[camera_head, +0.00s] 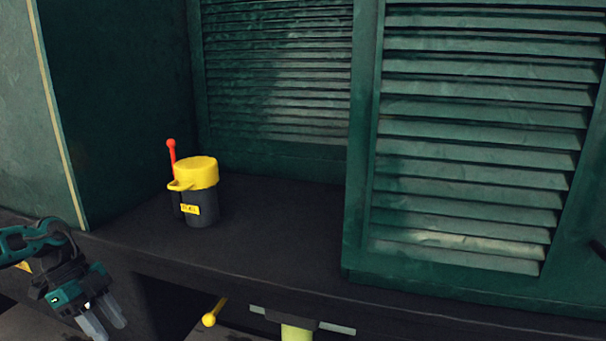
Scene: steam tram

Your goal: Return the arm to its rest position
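My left arm comes in at the lower left. Its gripper (102,318) points down and to the right, in front of the dark shelf's front edge. Its two pale grey fingers stand apart with nothing visible between them. The fingertips are close to the bottom edge of the picture. My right arm and gripper do not show.
A dark canister with a yellow lid (196,172) stands upright on the dark shelf (270,235), beside a red-knobbed rod (172,150). Green louvred panels (470,130) are behind and at right. A yellow-knobbed lever (210,319) and a pale yellow post (297,333) sit below the shelf edge.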

